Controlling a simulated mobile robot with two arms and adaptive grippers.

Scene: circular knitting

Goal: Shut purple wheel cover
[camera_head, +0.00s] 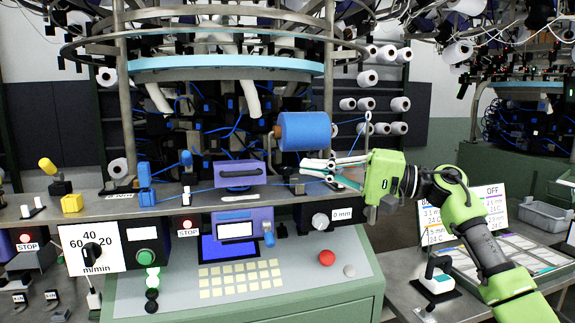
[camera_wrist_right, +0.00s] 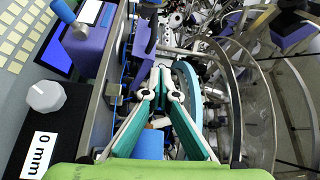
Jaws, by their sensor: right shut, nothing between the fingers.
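The purple wheel cover (camera_head: 227,181) is on the machine's front ledge, left of centre, with a dark handle (camera_head: 240,172) across its face. I cannot tell for certain whether it is fully closed. In the right wrist view a purple part, which looks like this cover (camera_wrist_right: 142,36), lies just beyond the fingertips. My right gripper (camera_head: 302,171) is shut and empty, to the right of the cover and apart from it, under the blue yarn spool. Its fingertips also meet in the right wrist view (camera_wrist_right: 161,72). My left gripper is not in view.
The blue yarn spool (camera_head: 305,131) hangs right above my right fingers. A second purple box (camera_head: 258,216) with a small screen sits below the ledge, beside a white 0 mm knob (camera_head: 320,221). The metal ledge (camera_head: 290,199) runs across. A blue yarn line passes near the cover.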

